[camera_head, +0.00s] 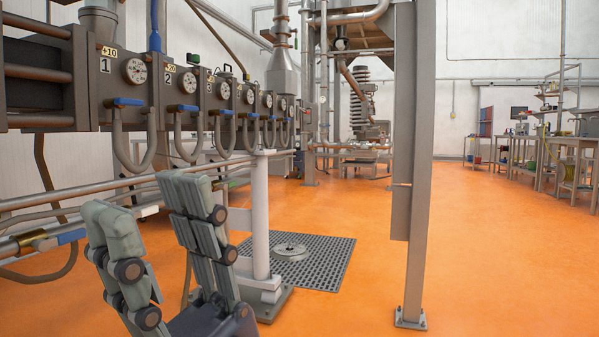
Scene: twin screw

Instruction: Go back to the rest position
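My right gripper (143,196) shows at the lower left, in front of the extruder machine (52,78). Its two grey-green padded fingers point upward and stand apart, with nothing between them. The fingers look clear of the machine's pipes and valves behind them, though the exact distance is hard to judge. The lower part of the gripper and its arm are cut off by the bottom edge. My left gripper is not in view.
Blue-handled valves (128,101) with hanging hoses and round gauges (135,71) line the machine. A white post (260,215) stands behind the gripper, beside a floor grate (328,262). A grey steel column (416,200) stands right of centre. Orange floor (510,250) is open on the right.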

